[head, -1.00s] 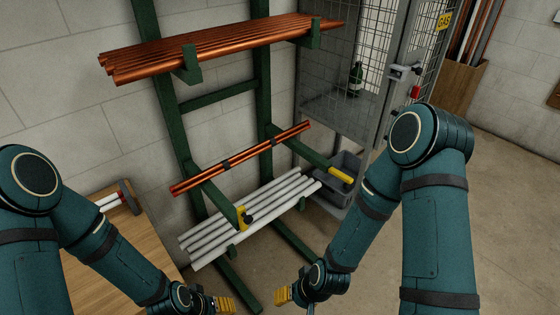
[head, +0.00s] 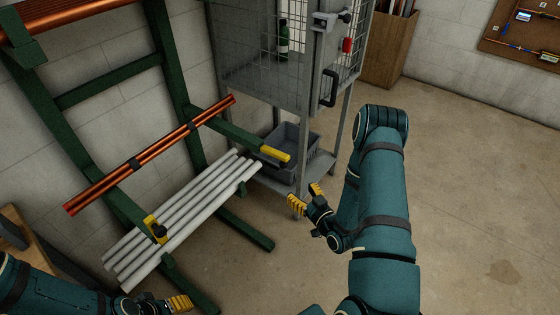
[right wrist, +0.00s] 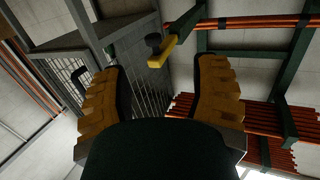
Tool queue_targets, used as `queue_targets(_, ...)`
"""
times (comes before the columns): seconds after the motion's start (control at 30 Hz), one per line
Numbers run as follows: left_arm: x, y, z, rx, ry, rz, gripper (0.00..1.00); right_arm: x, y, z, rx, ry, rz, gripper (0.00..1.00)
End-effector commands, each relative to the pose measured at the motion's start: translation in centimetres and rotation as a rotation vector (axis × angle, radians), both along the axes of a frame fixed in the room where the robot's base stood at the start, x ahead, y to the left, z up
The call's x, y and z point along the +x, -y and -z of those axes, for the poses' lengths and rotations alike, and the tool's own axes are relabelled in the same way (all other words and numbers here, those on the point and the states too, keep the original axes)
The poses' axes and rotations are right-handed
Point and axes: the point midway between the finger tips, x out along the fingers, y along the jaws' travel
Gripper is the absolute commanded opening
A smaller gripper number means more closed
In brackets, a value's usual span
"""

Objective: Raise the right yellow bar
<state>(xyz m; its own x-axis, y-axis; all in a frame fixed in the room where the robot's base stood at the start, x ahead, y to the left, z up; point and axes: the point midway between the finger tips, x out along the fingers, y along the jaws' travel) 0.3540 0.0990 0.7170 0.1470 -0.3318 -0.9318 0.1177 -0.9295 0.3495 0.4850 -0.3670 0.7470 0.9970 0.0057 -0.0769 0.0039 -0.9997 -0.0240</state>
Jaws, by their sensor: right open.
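The right yellow bar (head: 276,154) lies flat along the outer end of the rack's right green arm (head: 227,129). In the right wrist view the yellow bar (right wrist: 164,50) shows ahead of the fingers, above the gap between them, with a dark knob beside it. My right gripper (head: 306,196) is open and empty, below and to the right of the bar, apart from it.
Copper pipes (head: 150,150) rest across the two green arms, with white pipes (head: 182,222) below. A mesh cage cabinet (head: 265,75) and a grey bin (head: 290,150) on its low shelf stand just behind the right bar. The floor (head: 470,200) at right is clear.

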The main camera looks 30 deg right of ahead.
Motion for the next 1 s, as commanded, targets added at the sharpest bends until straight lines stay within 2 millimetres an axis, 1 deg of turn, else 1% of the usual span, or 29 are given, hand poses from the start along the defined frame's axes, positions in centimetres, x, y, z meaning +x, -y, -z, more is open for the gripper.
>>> queue_targets(0.03,0.0,0.0,0.4,0.000,-0.001,0.000,0.57,-0.4,0.6,0.2,-0.009,0.030,0.005,0.60)
queue_targets(0.13,-0.1,0.0,0.5,0.000,-0.002,0.001,0.57,-0.7,1.2,-0.1,-0.020,0.068,0.004,0.60)
queue_targets(0.27,0.0,0.0,0.6,0.000,-0.001,0.000,0.57,0.0,1.3,-0.3,-0.024,0.080,0.003,0.60)
queue_targets(0.37,0.0,0.0,0.7,0.000,-0.001,0.000,0.57,1.3,1.3,-0.3,-0.025,0.081,0.003,0.60)
queue_targets(0.8,0.2,-0.1,1.9,0.001,0.005,-0.001,0.57,9.7,1.2,-0.2,-0.023,0.080,0.003,0.60)
queue_targets(0.9,0.3,-0.1,2.1,0.002,0.006,-0.001,0.57,11.1,1.2,-0.2,-0.023,0.078,0.003,0.60)
queue_targets(1.0,0.3,-0.1,2.2,0.002,0.007,-0.002,0.57,12.1,1.2,-0.2,-0.022,0.077,0.004,0.60)
